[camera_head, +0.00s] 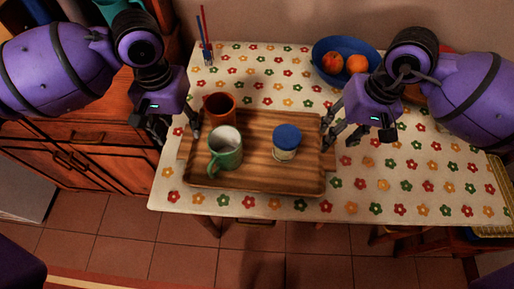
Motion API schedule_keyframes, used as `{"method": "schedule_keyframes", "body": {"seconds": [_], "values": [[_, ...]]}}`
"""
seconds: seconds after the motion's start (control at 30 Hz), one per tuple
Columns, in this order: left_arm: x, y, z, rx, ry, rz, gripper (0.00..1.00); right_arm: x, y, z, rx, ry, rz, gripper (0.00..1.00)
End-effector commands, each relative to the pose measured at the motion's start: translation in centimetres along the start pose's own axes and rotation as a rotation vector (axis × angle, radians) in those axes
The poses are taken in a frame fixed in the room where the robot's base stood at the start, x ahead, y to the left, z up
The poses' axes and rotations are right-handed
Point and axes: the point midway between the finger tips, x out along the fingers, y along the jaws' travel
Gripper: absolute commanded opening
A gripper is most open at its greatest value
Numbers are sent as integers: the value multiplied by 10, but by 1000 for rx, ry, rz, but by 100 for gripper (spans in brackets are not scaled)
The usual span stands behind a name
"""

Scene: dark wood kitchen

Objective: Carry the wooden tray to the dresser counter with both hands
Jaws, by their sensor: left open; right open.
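The wooden tray (255,182) lies on the table with a flowered cloth. My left gripper (178,138) is open at the tray's left end, by the brown mug. My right gripper (338,137) is open at the tray's right end. I cannot tell whether either gripper touches the tray. The dresser (95,135) stands left of the table, its counter partly hidden by my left arm.
A blue bowl (328,47) with fruit stands at the table's back, behind my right gripper. A holder with red and blue sticks (207,52) stands at the back left. Chairs are tucked at the table's front right. The tiled floor (130,225) in front is clear.

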Motion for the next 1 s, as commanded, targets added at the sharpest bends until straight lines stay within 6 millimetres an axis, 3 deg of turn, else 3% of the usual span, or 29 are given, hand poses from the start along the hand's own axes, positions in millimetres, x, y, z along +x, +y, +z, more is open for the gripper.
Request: {"method": "schedule_keyframes", "body": {"seconds": [0.2, 0.4, 0.77, 1.0], "values": [[36, 0, 1, 0, -4, 0, 50, 36, -1, 1, 0, -4, -2, 42], [57, 0, 1, 0, -2, 0, 50, 57, -1, 1, 1, -2, -3, 42], [63, 0, 0, 1, 0, 0, 50, 62, -1, 0, -1, 0, -2, 42], [63, 0, 0, 1, 0, 0, 23, 62, -1, 0, -1, 0, -2, 15]]}}
